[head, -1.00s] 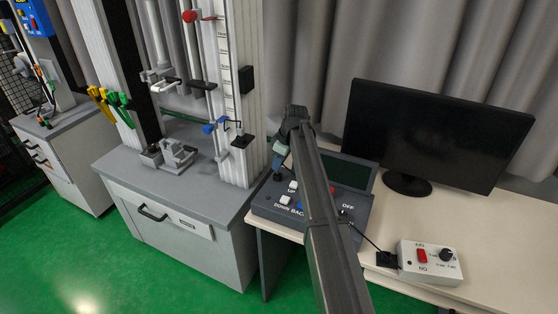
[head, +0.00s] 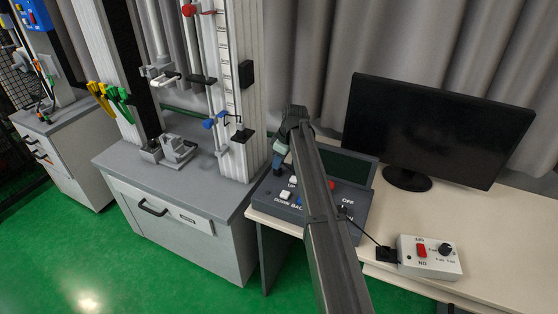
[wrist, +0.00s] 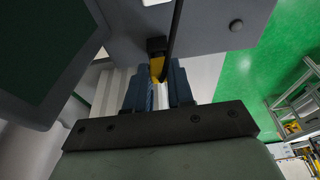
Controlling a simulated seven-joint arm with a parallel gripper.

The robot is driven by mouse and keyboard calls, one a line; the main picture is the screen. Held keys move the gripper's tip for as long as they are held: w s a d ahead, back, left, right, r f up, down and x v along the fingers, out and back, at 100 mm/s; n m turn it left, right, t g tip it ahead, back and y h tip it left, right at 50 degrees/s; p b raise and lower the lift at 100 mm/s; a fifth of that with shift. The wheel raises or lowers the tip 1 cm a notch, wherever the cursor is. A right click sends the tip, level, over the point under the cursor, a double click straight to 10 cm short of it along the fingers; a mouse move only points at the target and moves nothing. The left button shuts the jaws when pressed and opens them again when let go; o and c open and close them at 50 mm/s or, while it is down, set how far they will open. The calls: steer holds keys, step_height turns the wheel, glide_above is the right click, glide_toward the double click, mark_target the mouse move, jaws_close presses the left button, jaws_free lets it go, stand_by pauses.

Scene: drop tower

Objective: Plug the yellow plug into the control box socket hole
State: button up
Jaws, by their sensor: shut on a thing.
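My gripper (wrist: 157,96) has blue fingers and is shut on the yellow plug (wrist: 157,68), which shows as a small yellow patch between the fingertips in the wrist view. A black piece (wrist: 156,46) sits just beyond the plug, against a grey panel edge. I cannot tell whether it is part of the plug or of the socket. In the head view, my gripper (head: 279,160) is at the left end of the grey control box (head: 328,224), close to its top. The plug is hidden there. The socket hole is not clearly visible in either view.
The control box has labelled buttons, a red button and a dark screen. A black monitor (head: 434,130) stands behind it on the cream desk (head: 500,225). A white switch box (head: 430,268) lies at right, with a black cable. The drop tower cabinet (head: 180,225) is at left.

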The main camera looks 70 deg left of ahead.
steer(key=shift+f, duration=0.2)
steer(key=o, duration=0.9)
steer(key=v, duration=1.3)
steer(key=shift+r, duration=0.4)
